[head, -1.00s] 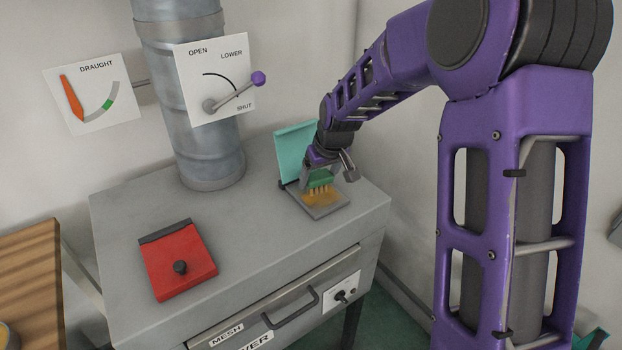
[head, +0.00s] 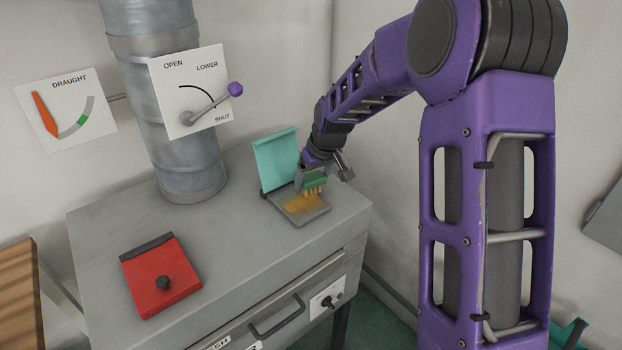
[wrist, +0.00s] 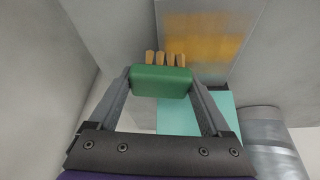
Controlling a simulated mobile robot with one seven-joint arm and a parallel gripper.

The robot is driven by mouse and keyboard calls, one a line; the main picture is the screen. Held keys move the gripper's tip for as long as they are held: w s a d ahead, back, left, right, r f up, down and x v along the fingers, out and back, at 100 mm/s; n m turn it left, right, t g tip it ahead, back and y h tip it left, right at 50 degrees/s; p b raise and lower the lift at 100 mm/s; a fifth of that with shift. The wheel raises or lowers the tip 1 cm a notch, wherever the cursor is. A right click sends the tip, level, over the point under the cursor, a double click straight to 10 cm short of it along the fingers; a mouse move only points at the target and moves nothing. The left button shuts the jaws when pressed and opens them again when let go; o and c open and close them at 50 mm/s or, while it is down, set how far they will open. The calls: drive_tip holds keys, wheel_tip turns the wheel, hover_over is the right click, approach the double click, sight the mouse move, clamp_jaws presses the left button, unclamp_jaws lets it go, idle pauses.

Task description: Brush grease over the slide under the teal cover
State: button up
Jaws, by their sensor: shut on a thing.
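The teal cover (head: 277,158) stands open, tilted up on its hinge at the back right of the grey cabinet top. The slide (head: 312,216) under it is a grey plate with a yellow-brown smear of grease (head: 298,204); the smear also shows in the wrist view (wrist: 205,48). My gripper (head: 313,178) is shut on a green brush (wrist: 161,80) with several tan bristle tufts. The brush is over the slide's right back part in the head view. I cannot tell whether the bristles touch the slide.
A red cover (head: 160,276) with a black knob lies shut at the cabinet's front left. A grey pipe (head: 178,150) rises behind, with a lever plate (head: 192,90) and a draught gauge (head: 66,112). The cabinet top (head: 215,240) between the covers is clear.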

sight(312, 176)
wheel_tip(312, 176, up, 6)
drive_tip(key=p, duration=0.3)
drive_tip(key=shift+f+p, duration=0.1)
drive_tip(key=shift+p, duration=0.2)
drive_tip(key=shift+r+p, duration=0.3)
drive_tip(key=shift+r, duration=1.3)
drive_tip(key=shift+s+a+f+b, duration=0.2)
drive_tip(key=shift+a+b, duration=0.05)
drive_tip(key=shift+b, duration=0.1)
drive_tip(key=s+a+b, duration=0.6)
drive_tip(key=s, duration=0.2)
drive_tip(key=shift+w+d+f+b, duration=0.1)
drive_tip(key=shift+f+b, duration=0.9)
drive_tip(key=shift+f, duration=0.65)
drive_tip(key=shift+w+d+f+b, duration=0.1)
drive_tip(key=shift+f+b, duration=0.85)
drive_tip(key=shift+f, duration=0.65)
